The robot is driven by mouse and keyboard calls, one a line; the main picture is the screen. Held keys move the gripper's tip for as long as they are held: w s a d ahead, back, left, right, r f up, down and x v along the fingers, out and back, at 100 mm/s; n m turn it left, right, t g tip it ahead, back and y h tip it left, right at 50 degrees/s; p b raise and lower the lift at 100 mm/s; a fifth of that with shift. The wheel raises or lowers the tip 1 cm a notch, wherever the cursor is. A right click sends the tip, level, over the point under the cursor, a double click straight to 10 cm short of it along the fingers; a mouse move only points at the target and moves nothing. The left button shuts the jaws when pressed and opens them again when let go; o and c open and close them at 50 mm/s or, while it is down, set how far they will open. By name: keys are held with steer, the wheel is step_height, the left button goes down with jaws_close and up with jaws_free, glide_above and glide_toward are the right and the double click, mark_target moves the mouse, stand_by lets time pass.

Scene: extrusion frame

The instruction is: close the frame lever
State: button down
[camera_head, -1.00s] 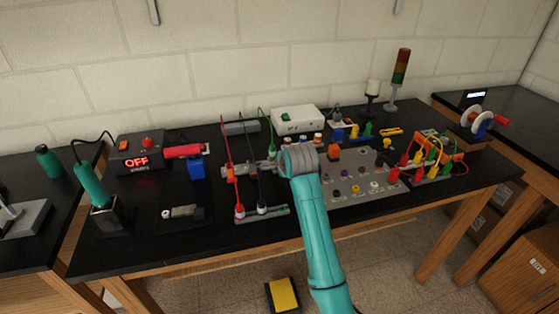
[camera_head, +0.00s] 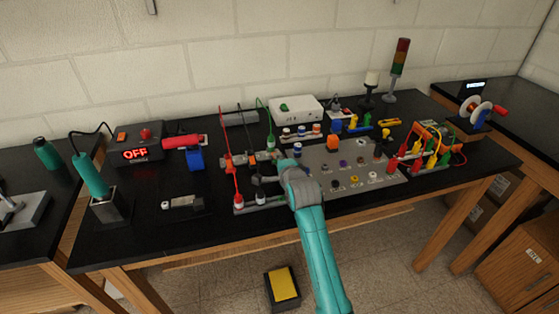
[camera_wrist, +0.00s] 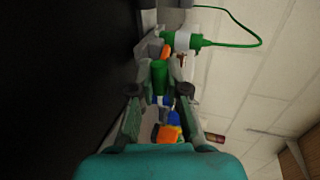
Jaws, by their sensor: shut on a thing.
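The extrusion frame stands mid-table, with a grey rear bar (camera_head: 246,158) and a grey front bar (camera_head: 244,208). Red, black and green leads run to it. A green plug (camera_wrist: 195,40) with a green lead is just beyond the fingertips.
A red-handled tool (camera_head: 182,141) and an OFF display box (camera_head: 138,148) stand left. A grey button panel (camera_head: 345,165) lies close to the right of my arm, with colored plugs (camera_head: 425,155) beyond. A white box (camera_head: 297,107) stands behind.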

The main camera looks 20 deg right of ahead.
steer(key=shift+f, duration=0.25)
steer(key=c, duration=1.4)
jaws_free()
steer(key=shift+o, duration=1.3)
steer(key=shift+r, duration=0.1)
steer(key=shift+r, duration=0.1)
steer(key=v, duration=1.1)
steer(key=shift+s, duration=0.4)
